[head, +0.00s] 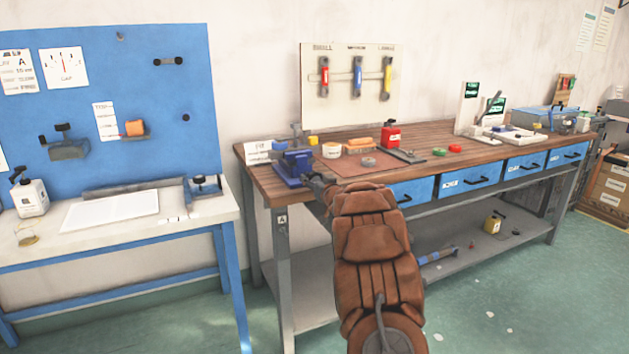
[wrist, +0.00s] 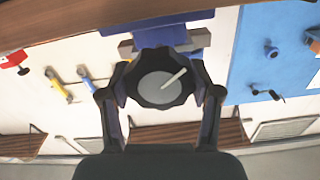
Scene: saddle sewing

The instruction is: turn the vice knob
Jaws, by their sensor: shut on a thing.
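The blue vice (head: 291,168) is at the near left corner of the wooden workbench in the head view. It also shows at the top of the wrist view (wrist: 170,37). The vice knob (wrist: 152,95) is a dark, scalloped disc with a grey face and a pale line slanting up to the right. My gripper (wrist: 164,88) has one finger on each side of the knob and is shut on it. In the head view my gripper (head: 318,183) is at the vice's front, small and partly hidden by my arm, and the knob cannot be made out there.
The wooden workbench (head: 440,133) holds a red can (head: 390,136), a tape roll (head: 331,150) and a brown mat (head: 365,165) right of the vice. Blue drawers (head: 465,182) line its front. A separate white-topped table (head: 110,232) stands left, with a floor gap between.

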